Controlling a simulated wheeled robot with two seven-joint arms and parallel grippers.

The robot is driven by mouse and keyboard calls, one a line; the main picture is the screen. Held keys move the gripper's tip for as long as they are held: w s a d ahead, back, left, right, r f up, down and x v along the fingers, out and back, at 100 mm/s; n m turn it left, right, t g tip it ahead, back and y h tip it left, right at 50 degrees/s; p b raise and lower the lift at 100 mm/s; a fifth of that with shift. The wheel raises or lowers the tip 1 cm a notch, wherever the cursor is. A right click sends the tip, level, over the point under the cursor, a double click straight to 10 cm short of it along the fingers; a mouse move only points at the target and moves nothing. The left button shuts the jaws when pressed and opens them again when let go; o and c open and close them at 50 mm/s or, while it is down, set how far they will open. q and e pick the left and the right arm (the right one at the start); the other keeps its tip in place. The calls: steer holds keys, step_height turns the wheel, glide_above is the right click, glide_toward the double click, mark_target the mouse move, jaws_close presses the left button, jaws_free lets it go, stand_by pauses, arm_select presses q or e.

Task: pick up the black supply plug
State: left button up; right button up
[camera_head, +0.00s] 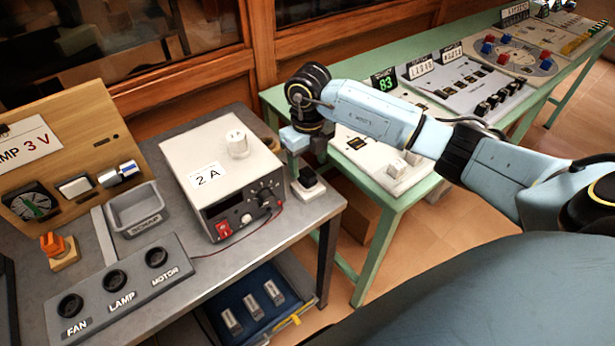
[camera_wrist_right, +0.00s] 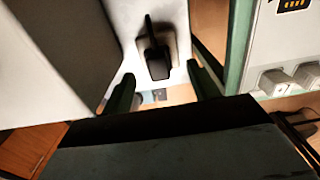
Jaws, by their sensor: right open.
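The black supply plug (camera_head: 307,178) stands on a small white base (camera_head: 312,193) at the right end of the grey table. In the right wrist view the plug (camera_wrist_right: 157,62) is upright on the white surface, with a thin black part rising from it. My right gripper (camera_head: 304,158) is just above the plug in the head view and partly hides it. In the wrist view its two fingers (camera_wrist_right: 163,88) are apart, with the plug showing ahead between them. Nothing is held. I cannot tell whether a finger touches the plug. My left gripper is not in view.
A white power supply (camera_head: 200,155) marked 2 A stands close left of the plug. A panel labelled FAN, LAMP and MOTOR (camera_head: 120,290) and a grey tray (camera_head: 135,208) are further left. A green table (camera_head: 395,203) with instrument panels stands right, across a narrow gap.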

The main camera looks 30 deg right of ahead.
mark_target(308, 171)
step_height(308, 171, down, 4)
steer(key=shift+a+r, duration=0.1)
steer(key=shift+c, duration=0.4)
steer(key=c, duration=1)
steer(key=shift+r, duration=0.1)
step_height(308, 171, up, 10)
steer(key=shift+f, duration=0.1)
